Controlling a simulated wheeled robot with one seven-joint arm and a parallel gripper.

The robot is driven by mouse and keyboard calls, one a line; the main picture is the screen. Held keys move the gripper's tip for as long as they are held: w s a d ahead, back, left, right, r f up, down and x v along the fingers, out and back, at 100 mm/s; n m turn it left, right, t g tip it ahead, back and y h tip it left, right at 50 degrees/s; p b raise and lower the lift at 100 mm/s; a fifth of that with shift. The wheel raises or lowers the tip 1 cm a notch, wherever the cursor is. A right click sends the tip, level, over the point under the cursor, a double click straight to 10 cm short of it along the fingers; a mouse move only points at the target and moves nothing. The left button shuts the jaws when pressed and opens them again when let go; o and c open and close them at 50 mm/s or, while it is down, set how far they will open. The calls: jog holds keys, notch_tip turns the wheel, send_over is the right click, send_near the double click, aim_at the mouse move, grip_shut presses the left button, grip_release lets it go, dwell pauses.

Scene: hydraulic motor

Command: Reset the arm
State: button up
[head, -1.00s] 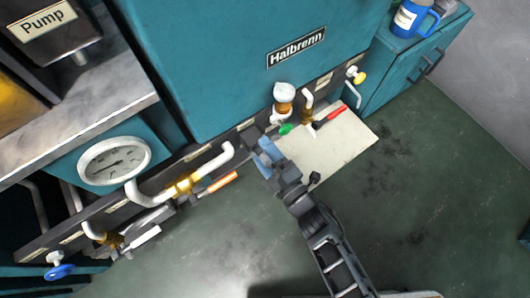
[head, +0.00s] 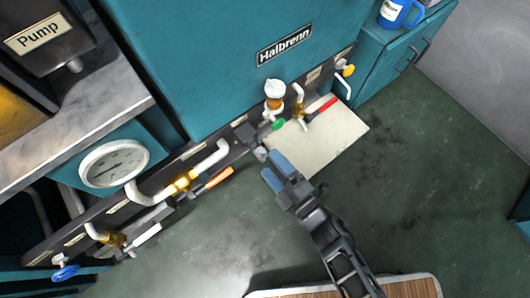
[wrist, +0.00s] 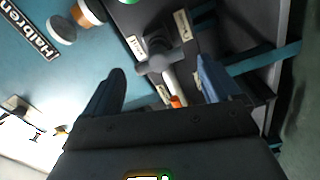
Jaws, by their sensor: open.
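My gripper (head: 271,166) is open and empty, in front of the teal Halbrenn machine (head: 225,60). Its two blue fingers point at the lower pipe strip, near a grey fitting (head: 247,134), with a small gap between. In the wrist view, the fingers of my gripper (wrist: 160,85) stand wide apart. Behind and between them are a grey fitting (wrist: 158,64) and an orange handle tip (wrist: 176,101). My arm reaches up from the bottom of the head view.
A red handle (head: 322,107), a green knob (head: 277,124) and an orange handle (head: 219,178) sit along the strip. A pale panel (head: 318,145) lies beside my gripper. A gauge (head: 113,163) is at left. The green floor (head: 440,160) is clear at right.

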jog(key=shift+s+d, duration=0.4)
jog(key=shift+s, duration=0.2)
jog(key=shift+s+d, duration=0.1)
jog(key=shift+s, duration=0.05)
jog(key=s+d+r+m+t+h, duration=0.1)
jog(key=s+d+r+m+h, duration=0.3)
jog(key=s+d+r+m, duration=0.4)
jog(key=s+d+r+m+h, duration=0.45)
jog(key=s+r+m, duration=0.35)
jog(key=s, duration=0.3)
jog(key=s+d+r+m+g+h+p, duration=0.1)
jog(key=s+d+r+m, duration=0.15)
jog(key=r, duration=0.35)
jog(key=s+d+r+m+h, duration=0.1)
jog(key=s+r+m, duration=0.1)
jog(key=r+m, duration=0.3)
notch_tip(320, 180, up, 33)
jog(key=n+p, duration=0.1)
jog(key=p, duration=3.1)
jog(key=shift+d, duration=0.15)
jog(key=shift+f+n+y, duration=0.15)
jog(key=shift+n+y, duration=0.1)
jog(key=shift+c, duration=0.4)
